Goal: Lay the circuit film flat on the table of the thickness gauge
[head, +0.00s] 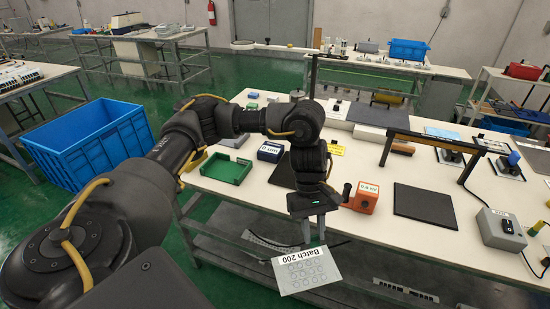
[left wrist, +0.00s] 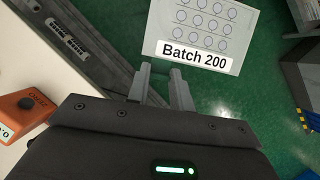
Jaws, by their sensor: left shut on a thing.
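The circuit film (head: 308,275), a pale sheet with rows of round keys and a "Batch 200" label, is held out beyond the table's front edge, above the floor. My left gripper (head: 314,230) is shut on its label-side edge. The left wrist view shows the film (left wrist: 200,18) at the fingertips (left wrist: 160,72). My right gripper is not in view. I cannot tell for certain which device is the thickness gauge. An orange box with a dark knob (head: 364,197) stands near the front edge, just right of my left gripper; it also shows in the left wrist view (left wrist: 22,115).
A blue crate (head: 92,145) stands on the floor at left.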

